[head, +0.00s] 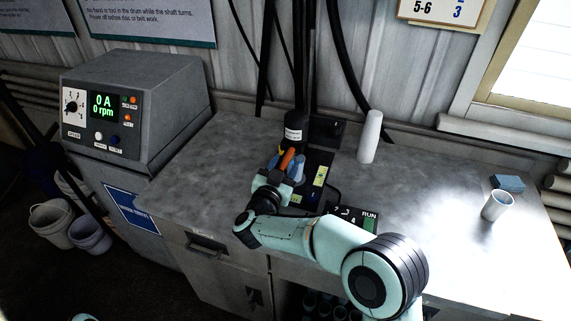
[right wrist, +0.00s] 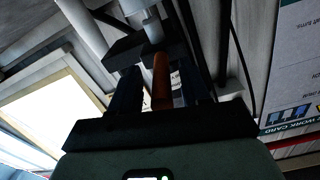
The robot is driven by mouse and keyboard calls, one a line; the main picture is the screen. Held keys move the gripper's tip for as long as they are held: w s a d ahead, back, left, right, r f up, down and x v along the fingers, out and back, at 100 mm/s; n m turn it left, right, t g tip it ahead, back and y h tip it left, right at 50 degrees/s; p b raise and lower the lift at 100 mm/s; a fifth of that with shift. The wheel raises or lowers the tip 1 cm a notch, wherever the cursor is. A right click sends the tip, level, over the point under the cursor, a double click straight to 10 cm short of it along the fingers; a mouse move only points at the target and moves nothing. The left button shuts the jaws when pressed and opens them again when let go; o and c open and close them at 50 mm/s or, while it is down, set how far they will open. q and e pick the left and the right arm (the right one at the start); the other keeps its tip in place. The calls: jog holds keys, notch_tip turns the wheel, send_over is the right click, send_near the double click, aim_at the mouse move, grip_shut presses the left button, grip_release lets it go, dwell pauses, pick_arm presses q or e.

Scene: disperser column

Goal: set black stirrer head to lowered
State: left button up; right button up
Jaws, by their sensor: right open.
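The black stirrer head (head: 294,130), with a white label band, stands on its column at the back of the bench. An orange handle (head: 287,158) shows just below it, at my right gripper (head: 284,166). In the right wrist view the orange handle (right wrist: 161,78) lies between the two dark fingers of the open right gripper (right wrist: 160,90). I cannot tell whether either finger touches it. The arm and gripper hide part of the stand. My left gripper is not in view.
A grey control box (head: 130,105) reading 0 A and 0 rpm stands at left. A white cylinder (head: 370,138) stands right of the column. A white cup (head: 497,205) and blue block (head: 508,183) are at far right. Black cables hang behind.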

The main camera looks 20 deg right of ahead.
jog(key=b+v, duration=0.1)
jog(key=v, duration=1.1)
jog(key=shift+s, duration=0.1)
jog(key=shift+a+f, duration=0.1)
